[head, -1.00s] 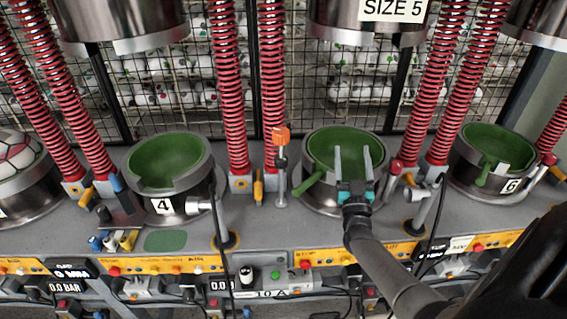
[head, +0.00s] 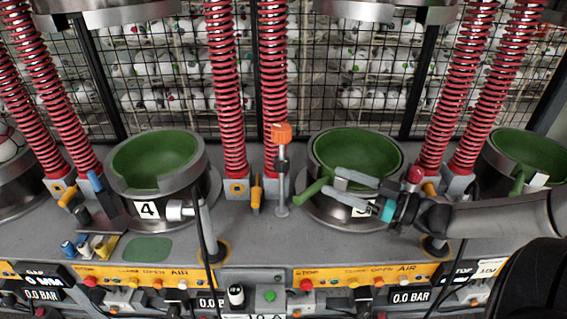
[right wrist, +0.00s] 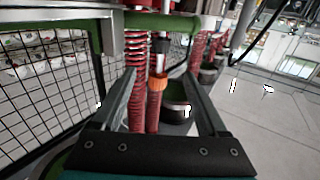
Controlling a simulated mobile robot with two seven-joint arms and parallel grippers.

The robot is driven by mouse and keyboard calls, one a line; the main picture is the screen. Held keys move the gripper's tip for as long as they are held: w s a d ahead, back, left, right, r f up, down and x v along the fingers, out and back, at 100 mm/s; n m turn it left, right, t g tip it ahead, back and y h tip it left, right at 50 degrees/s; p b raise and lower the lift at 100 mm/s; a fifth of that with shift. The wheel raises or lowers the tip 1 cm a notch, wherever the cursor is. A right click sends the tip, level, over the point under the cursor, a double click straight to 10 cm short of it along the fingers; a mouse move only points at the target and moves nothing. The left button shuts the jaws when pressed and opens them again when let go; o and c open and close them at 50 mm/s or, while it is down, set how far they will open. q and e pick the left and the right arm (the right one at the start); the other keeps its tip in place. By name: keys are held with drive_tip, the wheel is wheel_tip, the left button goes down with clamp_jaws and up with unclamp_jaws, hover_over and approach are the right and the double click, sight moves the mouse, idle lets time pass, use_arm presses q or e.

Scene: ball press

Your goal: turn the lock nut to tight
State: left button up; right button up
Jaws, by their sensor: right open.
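No part is clearly marked as the lock nut, so I cannot tell for sure which one it is. An orange block (head: 281,133) tops a thin grey post between the size 4 and size 5 moulds; an orange piece (right wrist: 157,84) also shows between my fingers in the right wrist view, beyond their tips. My right gripper (head: 331,182) is open and empty, pointing left across the front of the size 5 mould (head: 312,145). Its fingertips are close to the mould's green handle (head: 313,190); whether they touch is unclear. My left gripper is not in view.
The size 4 mould (head: 205,160) stands to the left, another green mould (head: 530,150) to the right. Red springs (head: 272,90) rise behind. A red-knobbed lever (head: 414,174) stands near my right wrist. Hoses and orange air panels (head: 375,276) line the front.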

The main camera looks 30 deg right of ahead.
drive_tip(key=b, duration=0.4)
approach(288, 164)
drive_tip(key=w, duration=0.2)
drive_tip(key=shift+a+b+x, duration=0.15)
drive_tip(key=shift+b+x, duration=0.6)
drive_tip(key=shift+x, duration=0.45)
drive_tip(key=shift+a+b+x, duration=0.2)
drive_tip(key=shift+b+x, duration=0.55)
drive_tip(key=shift+x, duration=0.45)
drive_tip(key=shift+b+x, duration=0.5)
drive_tip(key=shift+x, duration=2)
drive_tip(key=shift+f, duration=0.1)
clamp_jaws()
